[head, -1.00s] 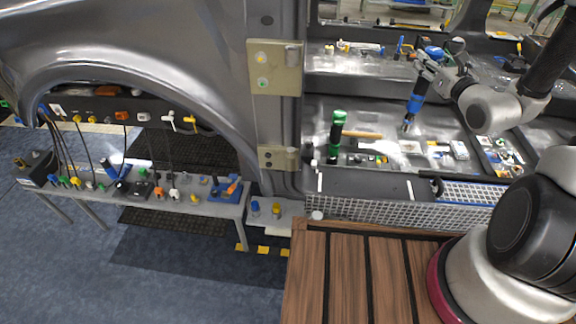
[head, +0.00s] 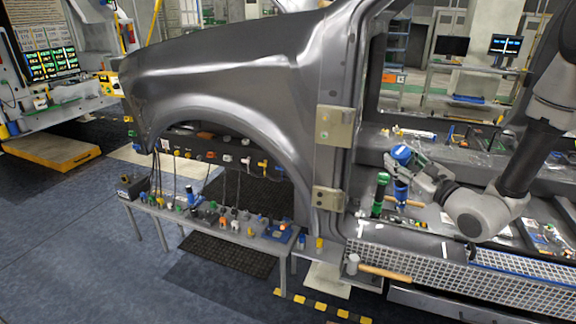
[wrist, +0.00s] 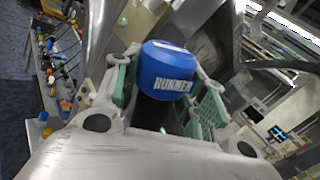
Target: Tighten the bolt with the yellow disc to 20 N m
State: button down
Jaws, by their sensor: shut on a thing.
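My gripper (head: 405,172) is shut on a blue and black power tool (head: 402,152), which stands roughly upright to the right of the door hinges. The wrist view shows the tool's blue cap, lettered "RUNNER" (wrist: 165,72), between my green-padded fingers. The upper hinge plate (head: 337,122) is fixed to the grey car body (head: 240,70), with a small greenish disc on it. It also shows in the wrist view (wrist: 146,20). I cannot make out a yellow disc for certain. The tool is apart from the hinge plate in the head view, and its lower end is partly hidden.
A lower hinge plate (head: 328,199) sits below the upper one. A green-topped tool (head: 381,192) stands inside the car body near my tool. A mallet (head: 384,272) lies at the front. A low bench (head: 215,228) holds several tools at left.

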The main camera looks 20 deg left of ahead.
jog(key=s+a+r+n+g+y, duration=0.2)
jog(key=s+a+n+g+y, duration=0.3)
jog(key=s+a+n, duration=0.65)
jog(key=s+a+r+n+g+y, duration=0.3)
jog(key=s+a+n+g, duration=0.45)
jog(key=a, duration=0.65)
jog(key=shift+w+d+r+n, duration=0.15)
jog(key=shift+w+n, duration=0.7)
jog(key=shift+w, duration=0.5)
jog(key=shift+w+d+r+n, duration=0.15)
jog(key=shift+w+n, duration=0.7)
jog(key=shift+w, duration=0.45)
jog(key=shift+w+d+r, duration=0.1)
jog(key=shift+w+d, duration=0.05)
jog(key=shift+w, duration=0.45)
jog(key=shift+s+a, duration=0.2)
jog(key=shift+s, duration=2.35)
jog(key=shift+d, duration=0.1)
